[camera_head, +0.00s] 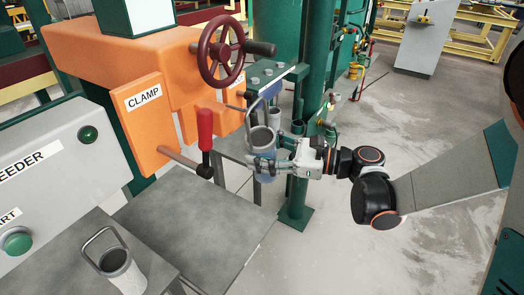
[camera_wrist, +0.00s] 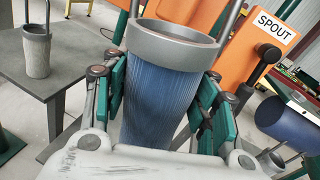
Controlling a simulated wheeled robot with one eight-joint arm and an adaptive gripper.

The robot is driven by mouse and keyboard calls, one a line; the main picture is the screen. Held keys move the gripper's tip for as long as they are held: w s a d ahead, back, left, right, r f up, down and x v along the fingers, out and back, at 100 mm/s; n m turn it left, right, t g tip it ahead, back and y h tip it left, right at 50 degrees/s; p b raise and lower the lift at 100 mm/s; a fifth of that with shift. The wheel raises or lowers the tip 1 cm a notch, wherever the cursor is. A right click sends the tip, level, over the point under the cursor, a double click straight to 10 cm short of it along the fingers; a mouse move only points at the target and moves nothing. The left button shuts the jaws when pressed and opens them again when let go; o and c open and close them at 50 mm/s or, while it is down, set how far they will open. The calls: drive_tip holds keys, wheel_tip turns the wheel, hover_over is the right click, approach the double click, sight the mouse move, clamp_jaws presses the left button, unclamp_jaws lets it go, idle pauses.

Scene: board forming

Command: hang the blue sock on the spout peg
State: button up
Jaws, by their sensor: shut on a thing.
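My gripper (camera_head: 284,158) is shut on the blue sock (camera_wrist: 160,95), its fingers on both sides of the ribbed blue body. The sock is a cup shape with a grey collar and a wire handle that rises from it. In the head view the sock (camera_head: 265,168) is held roughly upright in the air, below a green bracket. A rod with a black end (camera_wrist: 270,52), seemingly the spout peg, is beside the SPOUT label (camera_wrist: 276,27) in the wrist view, right of the sock. The top of the handle is cut off in the wrist view.
The orange machine has a red wheel (camera_head: 221,50) and a red lever (camera_head: 205,130). A green column (camera_head: 312,100) stands behind my gripper.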

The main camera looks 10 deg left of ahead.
drive_tip(key=shift+w+a+f+b, duration=0.15)
drive_tip(key=shift+w+a, duration=0.2)
drive_tip(key=shift+a, duration=0.5)
drive_tip(key=shift+w+a+r+b, duration=0.15)
drive_tip(key=shift+w+a, duration=0.2)
drive_tip(key=shift+a, duration=0.45)
idle(0.7)
drive_tip(key=shift+w+a+f+b, duration=0.15)
drive_tip(key=shift+a+f+b, duration=0.3)
idle(1.0)
drive_tip(key=shift+w+a+f, duration=0.1)
drive_tip(key=shift+a+f, duration=0.1)
drive_tip(key=shift+a, duration=0.1)
drive_tip(key=c, duration=0.5)
drive_tip(key=shift+a+r, duration=0.1)
drive_tip(key=shift+r, duration=0.1)
drive_tip(key=shift+a+r, duration=0.35)
drive_tip(key=shift+r, duration=0.05)
clamp_jaws()
drive_tip(key=shift+d, duration=0.1)
drive_tip(key=shift+s+d+r+p, duration=0.15)
drive_tip(key=shift+s+d, duration=0.45)
drive_tip(key=shift+d, duration=0.55)
drive_tip(key=shift+s+d+r+p, duration=0.1)
drive_tip(key=shift+s+d+r, duration=0.1)
drive_tip(key=shift+s+d, duration=0.7)
drive_tip(key=shift+s+d+r+p, duration=0.15)
drive_tip(key=shift+s+d, duration=0.2)
drive_tip(key=shift+d, duration=1.05)
